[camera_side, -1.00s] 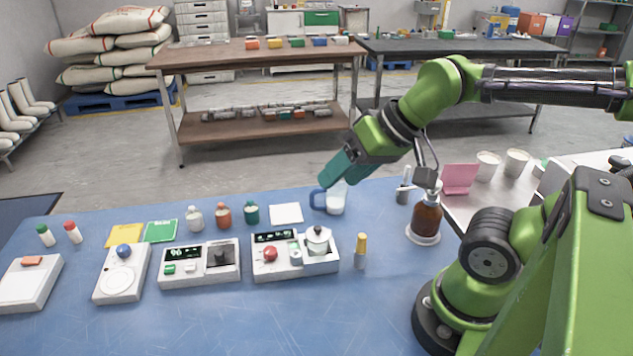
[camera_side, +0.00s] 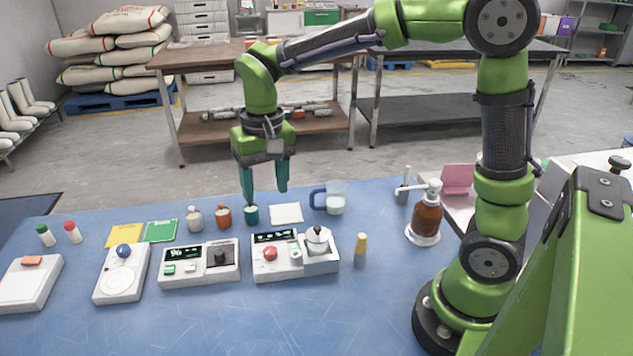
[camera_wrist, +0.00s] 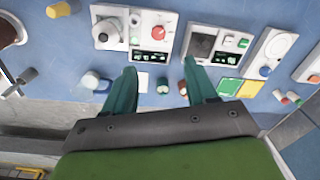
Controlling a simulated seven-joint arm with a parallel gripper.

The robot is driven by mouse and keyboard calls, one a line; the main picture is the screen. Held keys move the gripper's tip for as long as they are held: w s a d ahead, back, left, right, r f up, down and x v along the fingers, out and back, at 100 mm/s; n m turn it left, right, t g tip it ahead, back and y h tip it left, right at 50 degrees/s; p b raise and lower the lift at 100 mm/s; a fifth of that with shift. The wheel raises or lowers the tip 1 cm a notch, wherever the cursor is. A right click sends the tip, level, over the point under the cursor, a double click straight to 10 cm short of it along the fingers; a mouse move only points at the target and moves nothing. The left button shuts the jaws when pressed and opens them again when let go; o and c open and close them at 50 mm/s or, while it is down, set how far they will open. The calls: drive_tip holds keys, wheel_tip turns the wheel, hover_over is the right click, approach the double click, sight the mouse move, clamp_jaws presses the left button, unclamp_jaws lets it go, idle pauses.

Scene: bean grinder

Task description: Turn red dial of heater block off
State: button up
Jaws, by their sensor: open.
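The heater block (camera_side: 265,270) is a white box on the blue table with a dark display, a small knob and a pot (camera_side: 318,240) on its right part. Its red dial (camera_side: 270,254) sits on the left of its top face. In the wrist view the red dial (camera_wrist: 158,33) shows above and between my fingers, the pot (camera_wrist: 107,32) left of it. My gripper (camera_side: 265,196) points down with two teal fingers apart and empty, above the back of the table, behind and above the block. The wrist view also shows the open fingers (camera_wrist: 160,75). Nothing hides the dial.
Several small bottles, including a teal one (camera_side: 252,215) close under my gripper, stand behind the devices. A blue-handled jug (camera_side: 335,200) and a yellow-topped bottle (camera_side: 361,250) stand to the right.

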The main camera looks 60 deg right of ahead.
sight(270, 250)
drive_tip(key=shift+m, duration=0.7)
drive_tip(key=f, duration=1.5)
drive_tip(key=shift+w+f, duration=0.3)
drive_tip(key=shift+f, duration=0.1)
drive_tip(key=c, duration=1.1)
drive_tip(key=shift+o, duration=0.2)
